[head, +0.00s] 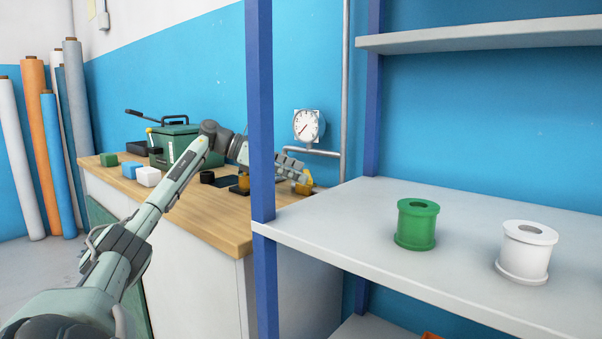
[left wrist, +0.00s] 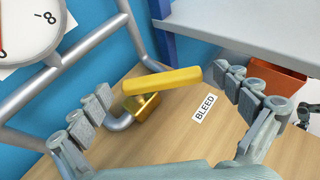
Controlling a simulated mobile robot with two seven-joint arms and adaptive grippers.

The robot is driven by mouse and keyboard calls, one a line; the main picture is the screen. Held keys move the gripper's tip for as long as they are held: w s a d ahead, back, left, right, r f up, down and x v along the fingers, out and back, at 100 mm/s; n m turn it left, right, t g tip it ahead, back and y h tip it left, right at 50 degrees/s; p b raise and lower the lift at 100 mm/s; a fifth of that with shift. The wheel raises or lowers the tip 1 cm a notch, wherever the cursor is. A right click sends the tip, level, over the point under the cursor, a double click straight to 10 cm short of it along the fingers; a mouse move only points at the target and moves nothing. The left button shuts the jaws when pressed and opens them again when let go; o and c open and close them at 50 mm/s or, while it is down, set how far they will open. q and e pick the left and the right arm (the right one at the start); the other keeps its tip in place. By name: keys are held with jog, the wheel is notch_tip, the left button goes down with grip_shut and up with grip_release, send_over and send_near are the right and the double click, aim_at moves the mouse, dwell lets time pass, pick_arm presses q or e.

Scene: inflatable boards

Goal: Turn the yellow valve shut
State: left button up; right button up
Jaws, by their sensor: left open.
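The yellow valve (left wrist: 163,81) shows in the left wrist view as a yellow bar handle above a brass-coloured body (left wrist: 143,106) on a grey pipe. In the head view the valve (head: 304,184) is small at the bench's far right end, partly hidden by my gripper. A "BLEED" label (left wrist: 205,107) lies on the wood beside it. My left gripper (head: 297,171) reaches over the bench behind the blue shelf post. In the left wrist view its fingers (left wrist: 168,92) are wide open, one on each side of the handle, with gaps. My right gripper is not in view.
A blue shelf post (head: 261,110) stands in front of my left forearm. The grey shelf (head: 380,230) holds a green spool (head: 417,224) and a white spool (head: 527,252). A gauge (head: 308,126) and pipes are on the wall behind. A green toolbox (head: 175,143) stands on the bench.

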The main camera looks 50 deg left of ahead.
pick_arm(q)
jog(key=v, duration=1.2)
jog(key=shift+r, duration=0.1)
jog(key=shift+c, duration=0.6)
